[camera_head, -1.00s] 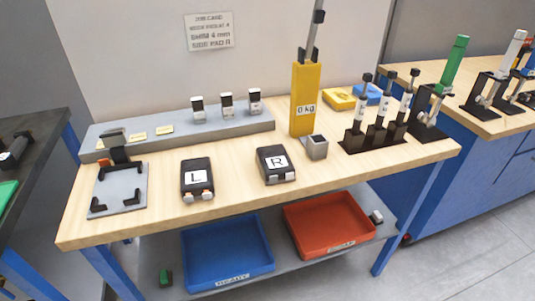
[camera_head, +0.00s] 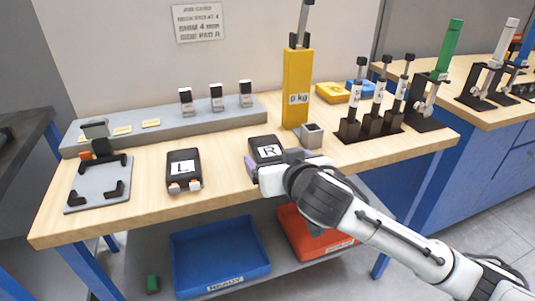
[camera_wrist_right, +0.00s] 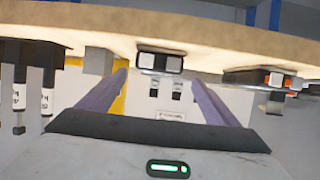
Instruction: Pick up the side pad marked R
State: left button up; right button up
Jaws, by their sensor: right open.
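The side pad marked R (camera_head: 266,149) is a black block with a white label, lying on the wooden table just left of the small grey cup. In the right wrist view its end (camera_wrist_right: 160,62) shows between and beyond the two fingers. My right gripper (camera_head: 274,160) is open at the pad's near end, its purple fingers apart on either side; I see no grip on the pad. The gripper and wrist hide the pad's near end in the head view. The side pad marked L (camera_head: 183,168) lies to the left. My left gripper is not in view.
A grey plate with black corner brackets (camera_head: 98,188) lies at the table's left. The yellow 0 kg post (camera_head: 296,88) and grey cup (camera_head: 312,136) stand close behind and right of pad R. Blue (camera_head: 220,252) and red bins sit on the lower shelf.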

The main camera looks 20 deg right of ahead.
aim_at(270, 152)
jog(key=x, duration=0.8)
jog(key=shift+d, duration=0.15)
jog(key=c, duration=1.4)
